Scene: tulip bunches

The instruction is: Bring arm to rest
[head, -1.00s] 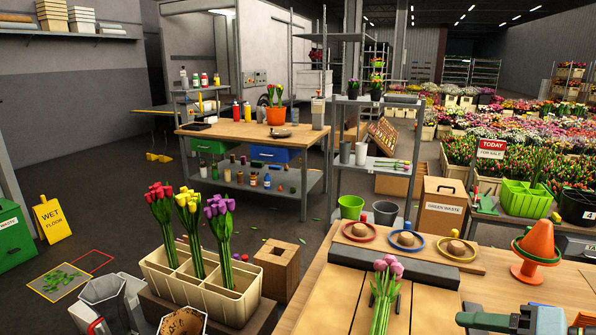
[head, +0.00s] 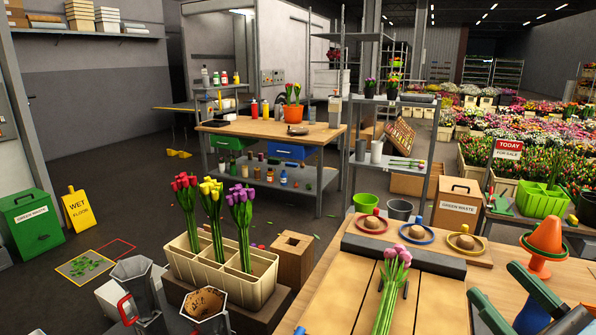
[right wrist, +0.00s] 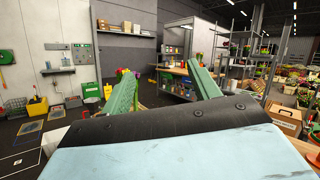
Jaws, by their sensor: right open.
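My right gripper (head: 497,280) is open and empty at the lower right of the head view, raised over the right end of the near table. Its green fingers stand apart in the right wrist view (right wrist: 162,70), with nothing between them. A pink tulip bunch (head: 397,257) lies on the near wooden table (head: 340,285), left of the gripper and apart from it. A cream crate (head: 262,285) at the left holds red tulips (head: 185,182), yellow tulips (head: 211,188) and purple tulips (head: 241,195) upright in separate compartments. My left gripper is out of view.
Grey hexagonal containers (head: 140,285) stand at the lower left. A wooden workbench (head: 270,130) is farther back.

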